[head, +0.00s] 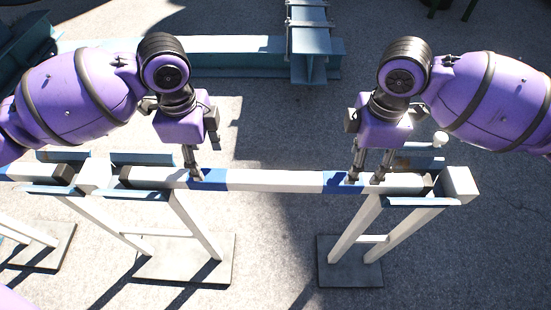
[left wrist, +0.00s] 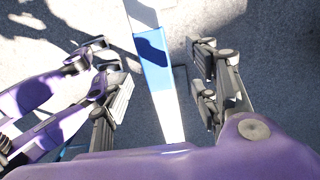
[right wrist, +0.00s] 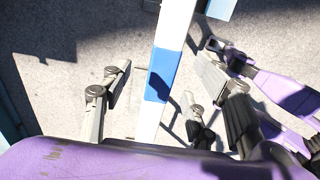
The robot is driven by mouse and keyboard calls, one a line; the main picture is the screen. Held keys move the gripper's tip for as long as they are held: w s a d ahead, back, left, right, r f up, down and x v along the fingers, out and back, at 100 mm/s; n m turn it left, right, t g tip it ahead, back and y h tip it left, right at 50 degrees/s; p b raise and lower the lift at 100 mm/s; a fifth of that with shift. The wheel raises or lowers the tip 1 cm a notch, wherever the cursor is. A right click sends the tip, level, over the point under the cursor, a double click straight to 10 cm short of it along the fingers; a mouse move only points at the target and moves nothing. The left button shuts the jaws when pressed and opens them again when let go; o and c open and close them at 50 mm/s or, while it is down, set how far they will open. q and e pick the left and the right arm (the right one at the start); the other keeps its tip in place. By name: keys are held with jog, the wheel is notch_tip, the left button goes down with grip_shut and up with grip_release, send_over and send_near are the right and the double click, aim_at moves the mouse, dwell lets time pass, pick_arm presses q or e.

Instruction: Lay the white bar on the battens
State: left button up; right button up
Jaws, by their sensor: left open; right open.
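The white bar (head: 275,180) with two blue bands lies level across the tops of two white stands, between pale blue-grey strips that may be the battens, one pair at left (head: 140,194) and one at right (head: 425,201). Whether it touches them is hidden. My left gripper (head: 194,172) is open at the left blue band. In the left wrist view the bar (left wrist: 157,70) runs between its spread fingers. My right gripper (head: 367,172) is open just by the right blue band. In the right wrist view the bar (right wrist: 162,75) passes between its fingers with gaps.
The left stand (head: 195,225) and right stand (head: 355,230) rest on flat grey base plates. A white block (head: 460,183) sits at the bar's right end. Teal steel beams (head: 220,52) lie on the ground behind. The concrete between the stands is clear.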

aim_at(206, 175)
pick_arm(q)
jog(key=shift+s+r, duration=0.2)
pick_arm(e)
jog(key=shift+s+r, duration=0.15)
jog(key=shift+s, duration=0.05)
pick_arm(q)
jog(key=shift+s, duration=0.3)
pick_arm(e)
jog(key=shift+s+r, duration=0.1)
jog(key=shift+s, duration=0.2)
pick_arm(q)
jog(key=shift+w+f, duration=0.1)
jog(key=shift+f, duration=3.8)
pick_arm(e)
jog(key=shift+w+f, duration=0.1)
jog(key=shift+f, duration=3.9)
pick_arm(q)
jog(key=shift+c, duration=0.2)
pick_arm(e)
jog(key=shift+c, duration=0.2)
pick_arm(q)
grip_shut()
pick_arm(e)
grip_shut()
jog(key=shift+r, duration=0.1)
